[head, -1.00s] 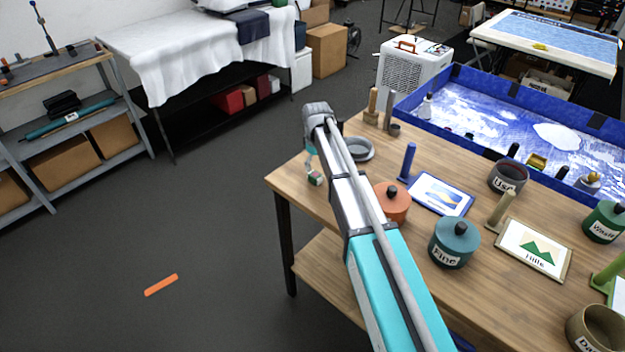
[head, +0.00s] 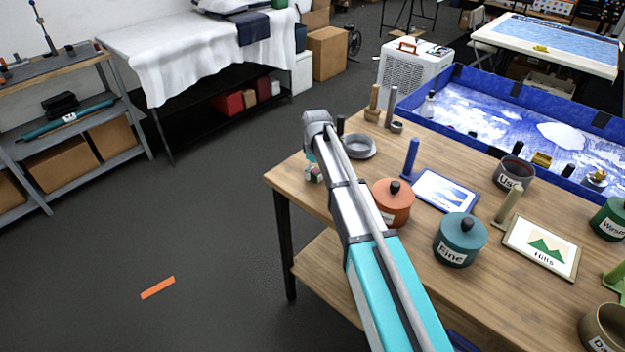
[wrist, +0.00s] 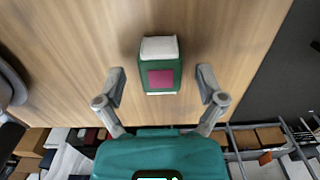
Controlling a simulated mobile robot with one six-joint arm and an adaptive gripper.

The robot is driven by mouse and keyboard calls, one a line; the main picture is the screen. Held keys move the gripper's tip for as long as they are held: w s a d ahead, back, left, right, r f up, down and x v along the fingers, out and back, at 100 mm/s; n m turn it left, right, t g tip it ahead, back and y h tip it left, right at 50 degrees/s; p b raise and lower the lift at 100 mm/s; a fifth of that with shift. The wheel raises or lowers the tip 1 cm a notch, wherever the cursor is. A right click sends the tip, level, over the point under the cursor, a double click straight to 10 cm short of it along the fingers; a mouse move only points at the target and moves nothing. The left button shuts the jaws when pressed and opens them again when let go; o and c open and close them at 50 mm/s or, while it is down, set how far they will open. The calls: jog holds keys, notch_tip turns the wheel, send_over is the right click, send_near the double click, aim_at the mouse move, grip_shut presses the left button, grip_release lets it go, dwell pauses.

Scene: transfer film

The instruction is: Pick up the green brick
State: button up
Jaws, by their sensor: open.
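The green brick (wrist: 160,75) is on the wooden table, with a white end and a pink square on its face. In the wrist view it lies between and just beyond my two fingertips, with gaps on both sides. My gripper (wrist: 161,83) is open, its fingers spread to the left and right of the brick, and it holds nothing. In the head view my gripper (head: 311,165) is at the table's left corner, where my arm hides part of it and the brick is hard to make out.
A grey dish (head: 359,147) stands just right of my wrist. An orange lidded pot (head: 393,205) and a teal pot (head: 459,241) stand right of my arm. The table's left edge (head: 292,203) is close to the gripper, with dark floor beyond.

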jog(key=shift+f, duration=0.35)
dwell(0.4)
jog(key=c, duration=1)
